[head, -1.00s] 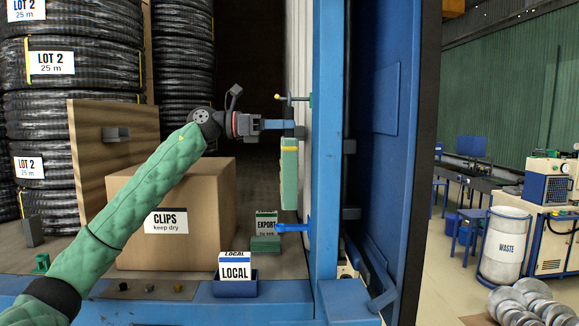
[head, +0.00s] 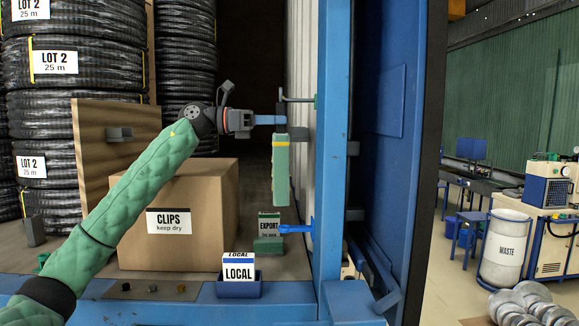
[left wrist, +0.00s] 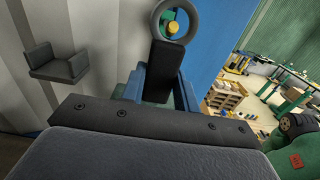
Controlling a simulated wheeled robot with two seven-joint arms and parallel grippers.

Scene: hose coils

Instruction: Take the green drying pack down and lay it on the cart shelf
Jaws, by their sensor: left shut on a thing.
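The green drying pack (head: 280,172), a slim upright block with a yellow band, hangs below my left gripper (head: 280,120). The blue fingers are shut on its dark strap (left wrist: 165,70), just above the pack. The strap's grey ring (left wrist: 155,22) is at the end of a wall peg (head: 300,99). In the left wrist view the peg's yellow tip (left wrist: 173,28) shows through the ring's opening. I cannot tell whether the ring is still around the peg or just clear of it. I cannot make out a cart shelf. My right gripper is out of view.
Below the pack are an EXPORT card (head: 268,225) on a green stand, a blue peg (head: 296,229) and a LOCAL card (head: 238,266) in a blue tray. A CLIPS carton (head: 200,240) stands left. A blue post (head: 333,150) and open door (head: 385,150) bound the right.

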